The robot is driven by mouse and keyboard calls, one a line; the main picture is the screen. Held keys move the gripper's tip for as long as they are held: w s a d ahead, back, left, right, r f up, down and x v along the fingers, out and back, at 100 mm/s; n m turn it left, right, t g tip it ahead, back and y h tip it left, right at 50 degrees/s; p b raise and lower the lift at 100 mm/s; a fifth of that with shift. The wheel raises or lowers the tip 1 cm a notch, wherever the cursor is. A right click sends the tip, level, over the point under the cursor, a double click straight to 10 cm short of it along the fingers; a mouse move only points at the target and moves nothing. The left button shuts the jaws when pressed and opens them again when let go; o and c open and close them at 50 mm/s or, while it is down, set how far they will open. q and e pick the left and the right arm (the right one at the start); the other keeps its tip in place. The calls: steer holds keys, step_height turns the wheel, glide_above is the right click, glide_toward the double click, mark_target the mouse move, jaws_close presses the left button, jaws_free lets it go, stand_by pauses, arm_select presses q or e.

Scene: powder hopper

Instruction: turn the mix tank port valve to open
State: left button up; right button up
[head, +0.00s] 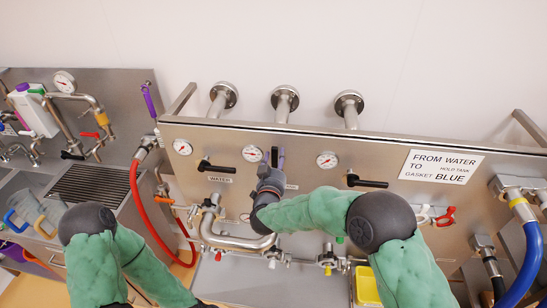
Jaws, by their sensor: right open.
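A steel panel (225,135) carries a row of gauges and black lever handles. One black lever (218,168) sits above a label reading WATER. Another black lever (367,181) is right of the middle, lying roughly level. My right gripper (277,157) is open in front of the panel's middle, its fingers pointing up between two gauges. It covers the spot between those levers and part of a small label (292,187), which I cannot read. I cannot tell which valve is the mix tank port or whether a finger touches anything. My left gripper is out of view below the bottom edge.
A bent steel pipe (232,242) runs below the panel beside my right forearm. A red hose (138,205) hangs at left and a blue hose (530,255) at right. A sign (440,167) names the blue gasket. A yellow container (367,286) stands low.

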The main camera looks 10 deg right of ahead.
steer(key=v, duration=0.8)
steer(key=shift+s+p, duration=0.2)
steer(key=shift+p, duration=0.25)
